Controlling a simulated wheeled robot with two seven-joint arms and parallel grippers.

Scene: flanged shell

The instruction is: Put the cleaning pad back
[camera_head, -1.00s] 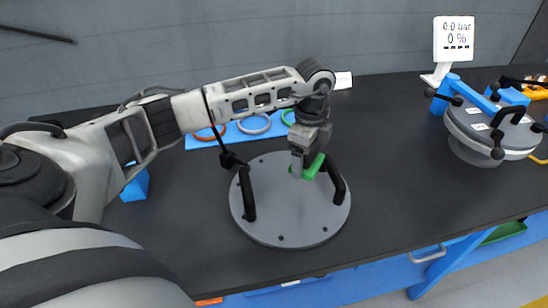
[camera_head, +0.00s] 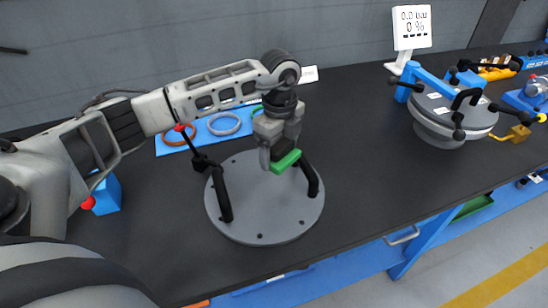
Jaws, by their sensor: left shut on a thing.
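The cleaning pad (camera_head: 285,161) is a small green block. My left gripper (camera_head: 279,157) is shut on it, above the grey round plate (camera_head: 262,222) with two black handles. I cannot tell exactly how far the pad is above the plate. My arm comes in from the left and hides part of the plate's far side. My right gripper is not in view.
A blue mat (camera_head: 190,139) with coloured rings lies behind the plate. A blue block (camera_head: 107,193) stands at the left. The tabletop between is clear.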

